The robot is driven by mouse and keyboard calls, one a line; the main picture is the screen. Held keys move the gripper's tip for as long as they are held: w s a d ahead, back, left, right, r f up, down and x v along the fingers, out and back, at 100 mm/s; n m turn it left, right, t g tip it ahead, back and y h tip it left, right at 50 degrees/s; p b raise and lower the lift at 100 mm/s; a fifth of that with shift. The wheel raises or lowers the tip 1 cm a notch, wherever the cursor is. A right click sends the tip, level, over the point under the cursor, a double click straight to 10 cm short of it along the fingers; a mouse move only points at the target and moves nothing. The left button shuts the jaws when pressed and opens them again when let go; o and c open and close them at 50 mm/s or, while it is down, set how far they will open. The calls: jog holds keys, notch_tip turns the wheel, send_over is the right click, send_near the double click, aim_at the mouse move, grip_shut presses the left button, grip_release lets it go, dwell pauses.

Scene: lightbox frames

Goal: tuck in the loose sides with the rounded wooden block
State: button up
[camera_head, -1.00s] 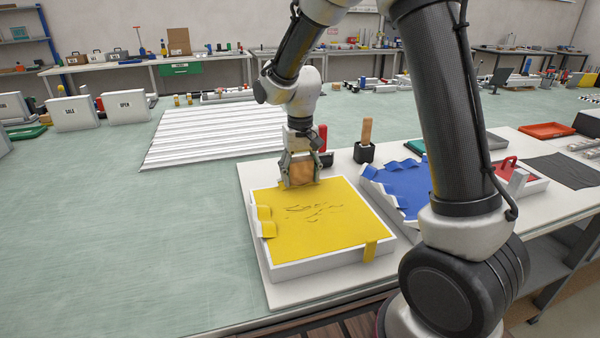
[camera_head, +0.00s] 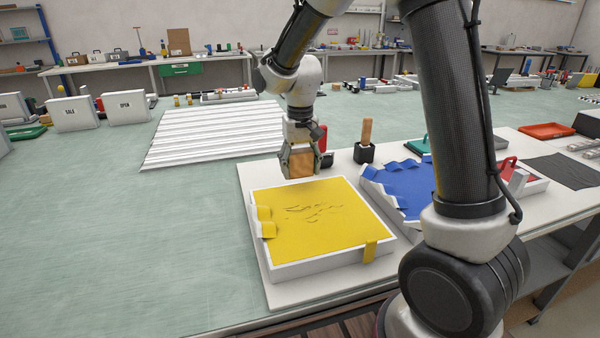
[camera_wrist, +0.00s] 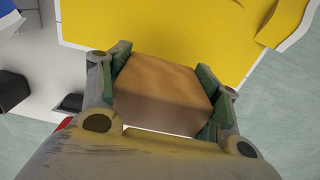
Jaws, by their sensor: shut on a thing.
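My gripper (camera_head: 300,164) is shut on the wooden block (camera_head: 301,163), above the far edge of the yellow-covered frame. The block shows brown between the fingers in the wrist view (camera_wrist: 162,92). The yellow sheet (camera_head: 318,225) lies in a white frame (camera_head: 330,266), with a few dark wrinkles in its middle. Yellow flaps (camera_head: 264,220) stand loose on the left side, and one yellow strip (camera_head: 370,250) hangs over the near edge at right. The far edge is partly hidden by my gripper.
A blue sheet (camera_head: 408,187) with curled edges lies in a second white frame just right. A black holder (camera_head: 364,153) with a wooden handle (camera_head: 367,130) and a red object (camera_head: 322,138) stand behind. A white ribbed panel (camera_head: 215,133) lies at back left.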

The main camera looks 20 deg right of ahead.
aim_at(299, 151)
jog(key=shift+r, duration=2.2)
jog(key=shift+a, duration=0.1)
